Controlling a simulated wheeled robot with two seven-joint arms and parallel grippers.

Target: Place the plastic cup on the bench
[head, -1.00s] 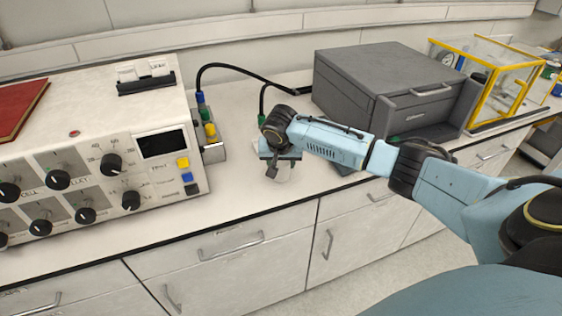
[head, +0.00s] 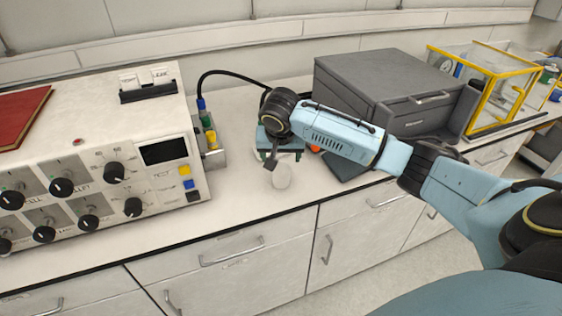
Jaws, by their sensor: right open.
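The plastic cup (head: 282,178) is small, whitish and translucent. It stands on the white bench (head: 235,190) near the front edge, between the large control unit and the grey box. My right gripper (head: 272,160) is open and sits just above and behind the cup, apart from it as far as I can tell. The wrist and forearm hide part of the bench behind it. My left gripper is not in view.
A control unit (head: 100,160) with knobs and a red book (head: 22,115) fills the left. A dark grey box (head: 390,85) stands behind my right forearm. A yellow-framed clear case (head: 490,90) is at the far right. A black cable (head: 232,72) arches behind the gripper.

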